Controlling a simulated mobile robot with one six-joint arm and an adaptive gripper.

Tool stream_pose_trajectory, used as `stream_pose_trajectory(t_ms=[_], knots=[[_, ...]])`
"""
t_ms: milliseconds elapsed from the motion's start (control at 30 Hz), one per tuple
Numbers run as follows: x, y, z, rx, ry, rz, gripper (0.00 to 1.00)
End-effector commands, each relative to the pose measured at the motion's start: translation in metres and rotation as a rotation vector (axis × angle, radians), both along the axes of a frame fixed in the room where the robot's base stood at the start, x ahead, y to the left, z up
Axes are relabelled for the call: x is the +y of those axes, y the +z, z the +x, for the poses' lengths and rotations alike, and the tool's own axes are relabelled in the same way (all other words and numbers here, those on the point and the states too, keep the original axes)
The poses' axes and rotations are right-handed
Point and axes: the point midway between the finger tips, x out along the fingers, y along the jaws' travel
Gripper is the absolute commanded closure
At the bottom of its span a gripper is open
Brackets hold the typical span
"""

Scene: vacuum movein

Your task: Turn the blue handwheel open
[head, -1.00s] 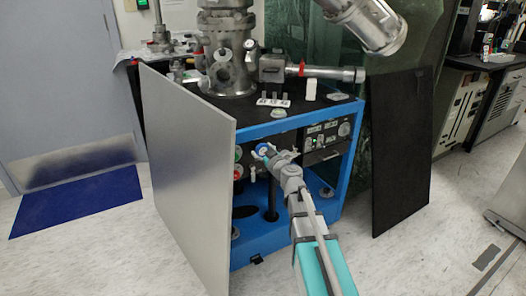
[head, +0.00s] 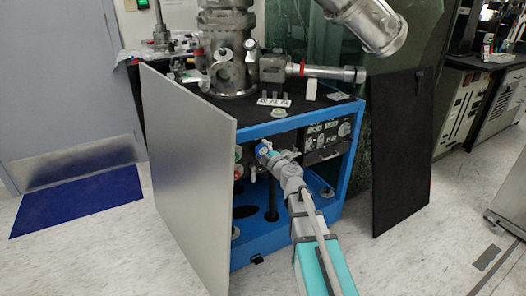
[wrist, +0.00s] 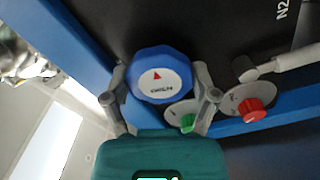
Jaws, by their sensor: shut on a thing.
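The blue handwheel (wrist: 160,75) is a faceted knob with a pale round face, a red triangle and small print. In the wrist view my gripper (wrist: 160,82) has one finger on each side of it, shut on its rim. In the head view the handwheel (head: 264,147) shows small and partly hidden at the front of the blue cabinet, with my gripper (head: 269,152) at it. A green knob (wrist: 187,122) and a red knob (wrist: 254,109) sit beside it in the wrist view, the green one partly hidden by a finger.
The blue cabinet (head: 343,180) carries metal vacuum parts on top. A grey panel (head: 187,180) stands close on the left and a black panel (head: 402,150) leans on the right. A white handle (wrist: 285,62) is near the right finger. Floor in front is clear.

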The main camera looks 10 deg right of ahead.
Motion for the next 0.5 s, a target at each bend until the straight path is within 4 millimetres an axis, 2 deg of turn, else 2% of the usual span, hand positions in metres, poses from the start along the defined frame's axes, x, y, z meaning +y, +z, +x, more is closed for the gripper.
stream_pose_trajectory(t_ms=[200, 500], knots=[[-0.0007, -0.0004, -0.0005, -0.036, -0.002, -0.113, 0.72], [-0.0009, -0.0004, -0.0004, -0.053, -0.002, -0.167, 0.72]])
